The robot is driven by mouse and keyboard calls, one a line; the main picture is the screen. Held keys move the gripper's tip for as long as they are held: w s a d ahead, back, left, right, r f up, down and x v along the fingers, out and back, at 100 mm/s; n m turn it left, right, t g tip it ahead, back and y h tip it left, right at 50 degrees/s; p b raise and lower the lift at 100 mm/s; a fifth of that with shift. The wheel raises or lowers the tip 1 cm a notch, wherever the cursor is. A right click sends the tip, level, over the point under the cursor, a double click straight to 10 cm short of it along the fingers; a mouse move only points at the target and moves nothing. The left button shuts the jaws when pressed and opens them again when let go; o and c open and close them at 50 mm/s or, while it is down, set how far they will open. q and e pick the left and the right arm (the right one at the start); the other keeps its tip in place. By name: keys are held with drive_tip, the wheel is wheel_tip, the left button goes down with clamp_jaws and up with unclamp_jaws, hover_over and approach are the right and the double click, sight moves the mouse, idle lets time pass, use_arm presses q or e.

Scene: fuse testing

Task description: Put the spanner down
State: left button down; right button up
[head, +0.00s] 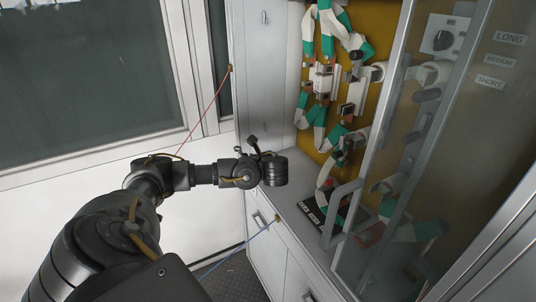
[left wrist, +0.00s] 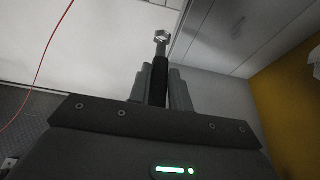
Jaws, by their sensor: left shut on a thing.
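The spanner (left wrist: 158,80) shows in the left wrist view, with a dark handle and a shiny metal head pointing away from the gripper. My left gripper (left wrist: 160,88) is shut on its handle, one finger on each side. The lower part of the handle is hidden between the fingers. In the head view my left arm reaches in from the left and ends in front of the grey cabinet; I cannot clearly make out the fingers or the spanner there. My right gripper is in neither view.
An open cabinet with a yellow back panel (head: 377,100) holds green and white parts. A framed glass door (head: 460,150) with a handle (head: 343,206) stands at its right. A window is at left.

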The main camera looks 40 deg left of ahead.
use_arm(q)
drive_tip(key=shift+s+a, duration=0.3)
drive_tip(key=shift+s, duration=0.6)
drive_tip(key=shift+s+a, duration=0.25)
drive_tip(key=shift+s, duration=0.6)
